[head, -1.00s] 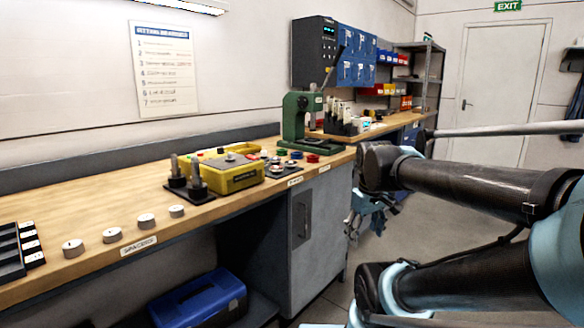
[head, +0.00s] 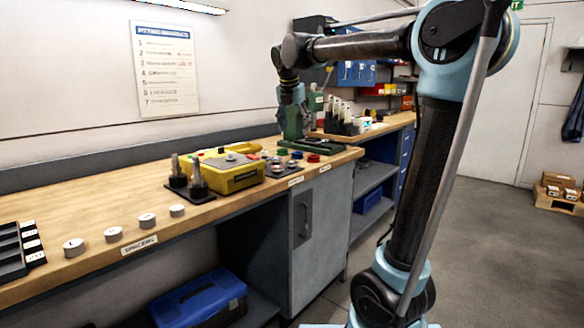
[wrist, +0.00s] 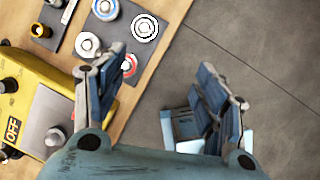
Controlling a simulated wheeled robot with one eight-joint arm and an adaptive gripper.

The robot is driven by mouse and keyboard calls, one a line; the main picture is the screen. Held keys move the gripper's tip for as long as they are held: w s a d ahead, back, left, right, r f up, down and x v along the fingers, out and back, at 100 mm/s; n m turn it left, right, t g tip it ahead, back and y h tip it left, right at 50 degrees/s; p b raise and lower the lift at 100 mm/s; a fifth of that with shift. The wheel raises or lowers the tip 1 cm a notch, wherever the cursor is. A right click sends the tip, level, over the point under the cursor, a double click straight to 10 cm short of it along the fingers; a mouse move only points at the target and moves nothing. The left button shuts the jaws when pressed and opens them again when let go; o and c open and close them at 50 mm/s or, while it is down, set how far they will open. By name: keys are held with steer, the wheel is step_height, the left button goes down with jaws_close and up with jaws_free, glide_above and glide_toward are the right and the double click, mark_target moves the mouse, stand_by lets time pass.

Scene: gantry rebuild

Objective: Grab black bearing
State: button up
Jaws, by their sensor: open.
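In the wrist view, a round bearing with black and white rings (wrist: 145,27) lies near the bench edge, above my gripper in the picture. It looks like the black bearing. Beside it are a pale silver bearing (wrist: 88,43), a blue-ringed bearing (wrist: 105,9) and a red-ringed bearing (wrist: 130,65) partly behind the left finger. My gripper (wrist: 160,88) is open and empty, its fingers spread over the bench edge and floor. In the head view, my gripper (head: 292,108) hangs above the bench near the green press; the small bearings on the dark mat (head: 282,173) are hard to tell apart by colour.
A yellow box (head: 232,178) with an OFF label stands left of the bearings. A green press (head: 293,128) stands behind them. Dark posts (head: 197,180) and silver spacers (head: 146,220) are farther left.

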steer(key=w+a+r+n, duration=0.1)
steer(key=a+n, duration=0.1)
steer(key=a, duration=0.1)
glide_toward(291, 162)
steer(key=x, duration=0.8)
steer(key=shift+w+d+f, duration=0.1)
steer(key=shift+w+f, duration=0.1)
steer(key=shift+w, duration=0.1)
steer(key=c, duration=1.2)
